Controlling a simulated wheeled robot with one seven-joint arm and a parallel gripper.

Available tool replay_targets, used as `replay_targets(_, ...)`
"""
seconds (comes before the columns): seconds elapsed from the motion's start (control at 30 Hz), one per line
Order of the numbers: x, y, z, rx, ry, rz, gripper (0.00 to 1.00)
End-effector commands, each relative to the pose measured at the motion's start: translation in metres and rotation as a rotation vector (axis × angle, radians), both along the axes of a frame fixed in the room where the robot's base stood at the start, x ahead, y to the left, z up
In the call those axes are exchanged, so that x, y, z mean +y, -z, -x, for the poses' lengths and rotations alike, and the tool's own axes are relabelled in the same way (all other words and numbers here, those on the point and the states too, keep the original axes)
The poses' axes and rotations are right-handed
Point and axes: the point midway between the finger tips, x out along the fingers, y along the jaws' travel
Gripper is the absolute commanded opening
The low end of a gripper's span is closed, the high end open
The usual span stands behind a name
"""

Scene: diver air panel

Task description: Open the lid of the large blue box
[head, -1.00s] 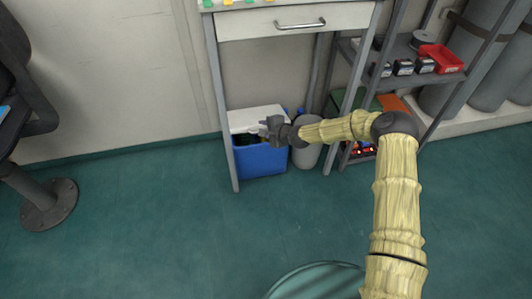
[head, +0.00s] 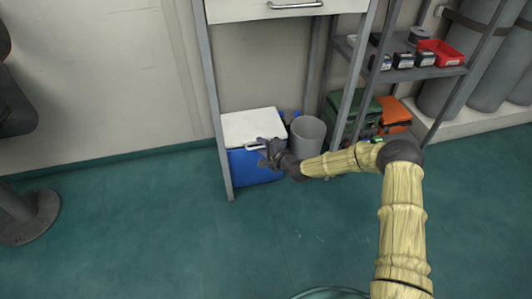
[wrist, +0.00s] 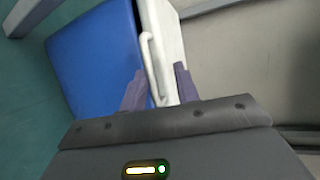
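The large blue box (head: 256,168) stands on the floor under the white drawer table. Its white lid (head: 250,124) lies flat on top and looks shut. A white handle (head: 254,148) runs along the lid's front edge. My gripper (head: 266,153) is at the front right of the lid, by the handle. In the wrist view the blue wall (wrist: 95,60) is at left and the lid's edge at right. The handle (wrist: 150,60) reaches down between the fingers of my gripper (wrist: 160,88), which are apart. Contact with the handle cannot be told.
A grey bin (head: 306,138) stands close at the box's right. A green box (head: 352,112) and an orange one (head: 394,112) sit under the shelf at right. Table legs (head: 212,100) flank the box. The floor (head: 140,215) in front is clear.

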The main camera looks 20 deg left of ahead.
Motion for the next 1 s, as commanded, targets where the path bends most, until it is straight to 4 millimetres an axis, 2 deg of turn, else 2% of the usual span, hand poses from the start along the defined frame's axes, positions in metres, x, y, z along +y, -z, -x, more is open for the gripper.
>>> replay_targets(0.13,0.006,0.004,0.003,-0.016,-0.008,-0.010,0.31)
replay_targets(0.5,0.006,0.003,0.004,-0.018,-0.009,-0.011,0.31)
replay_targets(1.0,-0.015,-0.004,0.019,-0.018,-0.008,-0.010,0.31)
